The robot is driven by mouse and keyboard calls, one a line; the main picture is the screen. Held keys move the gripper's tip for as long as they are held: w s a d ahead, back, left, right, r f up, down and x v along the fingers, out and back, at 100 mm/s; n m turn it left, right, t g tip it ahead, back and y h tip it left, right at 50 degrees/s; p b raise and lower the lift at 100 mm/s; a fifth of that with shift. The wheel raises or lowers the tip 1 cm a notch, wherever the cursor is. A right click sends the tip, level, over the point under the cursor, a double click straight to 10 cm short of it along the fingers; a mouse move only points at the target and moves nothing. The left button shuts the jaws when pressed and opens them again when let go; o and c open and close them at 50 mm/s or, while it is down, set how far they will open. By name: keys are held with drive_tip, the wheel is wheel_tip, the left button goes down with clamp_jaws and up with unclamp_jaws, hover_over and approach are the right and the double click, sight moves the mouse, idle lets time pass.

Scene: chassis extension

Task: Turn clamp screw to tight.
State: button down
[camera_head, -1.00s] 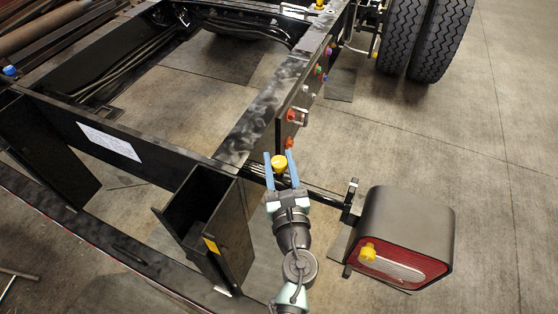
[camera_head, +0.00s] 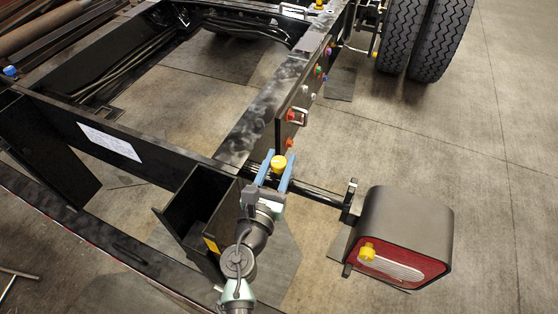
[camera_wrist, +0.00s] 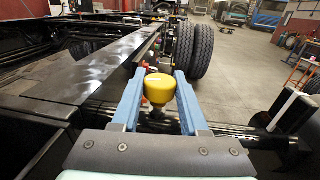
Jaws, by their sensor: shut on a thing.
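The clamp screw has a yellow round knob (camera_head: 279,163) near the corner of the black chassis frame. It also shows in the wrist view (camera_wrist: 159,89), between two blue fingers. My gripper (camera_head: 278,164) has one finger on each side of the yellow knob and is shut on it. My wrist and arm reach up from the lower middle of the head view.
A grey box-shaped lamp with a red face (camera_head: 405,240) and another yellow knob (camera_head: 367,251) stands at the right. An open black box bracket (camera_head: 197,205) is left of my wrist. Truck tyres (camera_head: 430,38) are at the upper right. Open floor lies right of the frame.

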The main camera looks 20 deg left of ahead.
drive_tip(key=shift+m+h, duration=0.6)
drive_tip(key=shift+h, duration=0.3)
drive_tip(key=shift+c, duration=2.2)
unclamp_jaws()
drive_tip(key=s+b, duration=0.1)
drive_tip(key=s, duration=1.2)
drive_tip(key=shift+a, duration=0.2)
